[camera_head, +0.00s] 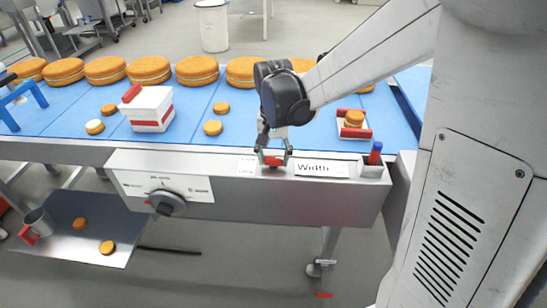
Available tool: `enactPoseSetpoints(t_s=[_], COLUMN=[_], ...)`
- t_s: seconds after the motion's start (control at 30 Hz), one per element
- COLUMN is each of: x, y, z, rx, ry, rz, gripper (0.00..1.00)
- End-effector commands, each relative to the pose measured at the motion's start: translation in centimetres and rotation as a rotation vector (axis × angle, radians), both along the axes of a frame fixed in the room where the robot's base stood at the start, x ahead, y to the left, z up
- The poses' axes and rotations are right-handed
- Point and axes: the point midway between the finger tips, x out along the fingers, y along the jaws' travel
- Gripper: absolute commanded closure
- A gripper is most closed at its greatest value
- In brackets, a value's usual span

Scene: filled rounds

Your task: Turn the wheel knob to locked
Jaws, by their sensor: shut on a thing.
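My gripper (273,154) points down over the front edge of the conveyor machine and is shut on a small red knob (273,161). The red knob sits on the metal front ledge, just left of a white label reading "Width". The fingers hide part of it, so its exact setting cannot be told. A larger round dark grey dial (168,203) is on the front panel to the left, with small labels around it that are too small to read surely. My gripper is apart from that dial.
A blue belt (180,115) carries several round cakes, a white and red box (148,108) and a small tray (353,131). A metal shelf (75,250) holds a mug (38,224) at lower left.

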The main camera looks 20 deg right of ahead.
Motion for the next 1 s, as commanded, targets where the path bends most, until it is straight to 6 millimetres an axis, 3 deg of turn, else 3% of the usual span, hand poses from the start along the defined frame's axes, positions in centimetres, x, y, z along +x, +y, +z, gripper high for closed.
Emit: enactPoseSetpoints(t_s=[0.4, 0.43, 0.57, 0.83, 1.0], x=[0.0, 0.0, 0.0, 0.0, 0.0], y=[0.0, 0.0, 0.0, 0.0, 0.0], z=[0.0, 0.0, 0.0, 0.1, 1.6], rx=[0.0, 0.0, 0.0, 0.0, 0.0], ry=[0.0, 0.0, 0.0, 0.0, 0.0], rz=[-0.008, -0.008, -0.007, -0.006, -0.006], gripper=[0.85, 0.55, 0.4, 0.4, 0.4])
